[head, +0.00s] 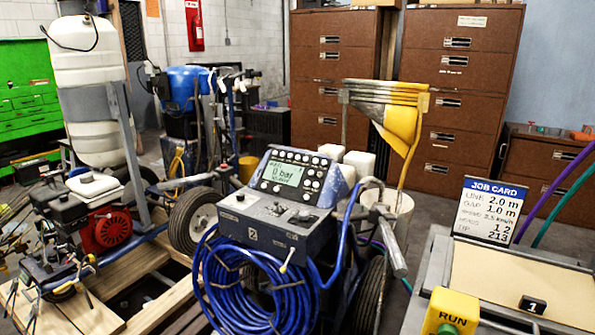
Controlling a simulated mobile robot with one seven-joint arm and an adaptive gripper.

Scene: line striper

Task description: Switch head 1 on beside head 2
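The line striper's control panel (300,190) stands tilted in the middle of the head view. Its lit display (283,172) reads "0 bar" in large figures, with smaller text too fine to read. Several small round buttons or knobs surround the display. I cannot tell which of them belong to head 1 or head 2, or which are on. Below the panel, a grey box (270,222) carries small switches and a lever. A job card (486,210) at the right shows line 2.0 m, gap 1.0 m and a line ending "1,2". My gripper is not in view.
A coiled blue hose (258,290) hangs on the striper's front. A red engine (100,228) and white tank (88,85) stand left. Brown drawer cabinets (455,90) line the back.

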